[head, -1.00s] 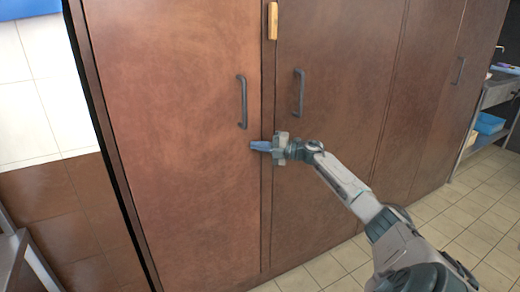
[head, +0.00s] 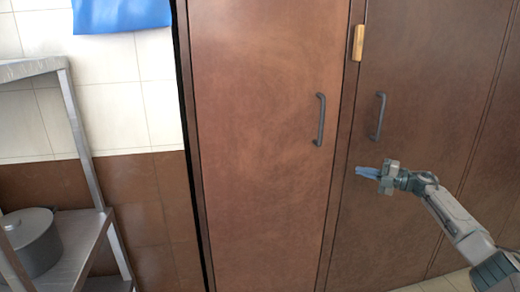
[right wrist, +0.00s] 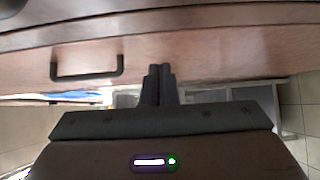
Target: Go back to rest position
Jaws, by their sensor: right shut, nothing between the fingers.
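My right gripper (head: 367,172) is in front of the brown cabinet's right door (head: 420,90), below its dark handle (head: 380,116). Its fingers point left and are shut with nothing between them. In the right wrist view the shut fingers (right wrist: 158,84) show side by side, and a dark door handle (right wrist: 87,73) lies to their left, apart from them. My left gripper is not in view.
The cabinet's left door (head: 255,140) is closed and has its own handle (head: 320,119). A small wooden block (head: 358,43) sits at the door seam. At left, a metal shelf rack (head: 85,150) holds a grey stockpot (head: 34,240). A blue sheet (head: 120,14) hangs on the tiled wall.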

